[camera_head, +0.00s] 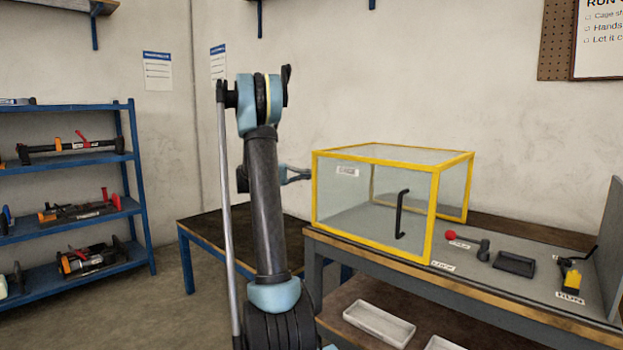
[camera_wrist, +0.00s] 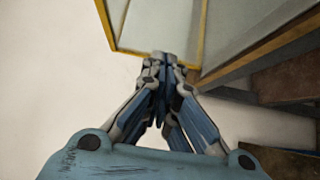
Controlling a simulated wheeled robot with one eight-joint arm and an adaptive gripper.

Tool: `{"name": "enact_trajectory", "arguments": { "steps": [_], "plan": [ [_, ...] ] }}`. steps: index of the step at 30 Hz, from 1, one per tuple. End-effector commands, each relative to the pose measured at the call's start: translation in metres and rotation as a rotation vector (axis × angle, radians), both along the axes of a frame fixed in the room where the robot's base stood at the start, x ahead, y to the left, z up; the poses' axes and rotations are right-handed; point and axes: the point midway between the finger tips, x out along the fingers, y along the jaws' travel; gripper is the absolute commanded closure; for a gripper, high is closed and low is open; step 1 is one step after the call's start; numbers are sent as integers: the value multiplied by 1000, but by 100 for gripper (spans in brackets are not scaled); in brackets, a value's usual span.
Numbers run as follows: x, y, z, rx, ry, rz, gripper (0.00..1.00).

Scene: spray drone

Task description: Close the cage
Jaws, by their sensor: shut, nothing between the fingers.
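The cage (camera_head: 375,158) is a box with a yellow frame and clear panels on the workbench. A black upright handle (camera_head: 401,215) shows on its front side, and a small white label is near the top left. I cannot tell whether a door panel stands fully shut. My gripper (camera_head: 305,174) is shut and empty, just left of the cage's front left edge in the head view. In the wrist view my shut fingers (camera_wrist: 162,62) are beside a yellow frame edge (camera_wrist: 135,50); I cannot tell if they touch it.
The workbench (camera_head: 480,289) also holds a red-knobbed lever (camera_head: 451,235), a dark tray (camera_head: 514,264) and a yellow-and-black device (camera_head: 571,281) right of the cage. White trays (camera_head: 379,324) sit on its lower shelf. A dark-topped table (camera_head: 215,228) stands behind my arm; a blue shelf (camera_head: 139,185) is left.

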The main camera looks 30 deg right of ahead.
Motion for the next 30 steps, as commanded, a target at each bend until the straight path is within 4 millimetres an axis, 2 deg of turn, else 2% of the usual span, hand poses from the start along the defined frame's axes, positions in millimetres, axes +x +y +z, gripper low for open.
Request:
{"name": "enact_trajectory", "arguments": {
  "steps": [13, 21, 30],
  "plan": [
    [-31, -73, 0, 1, 0, -2, 100],
    [-60, -84, 0, 2, 0, 0, 100],
    [-66, -86, 0, 2, 0, 0, 100]
  ]
}}
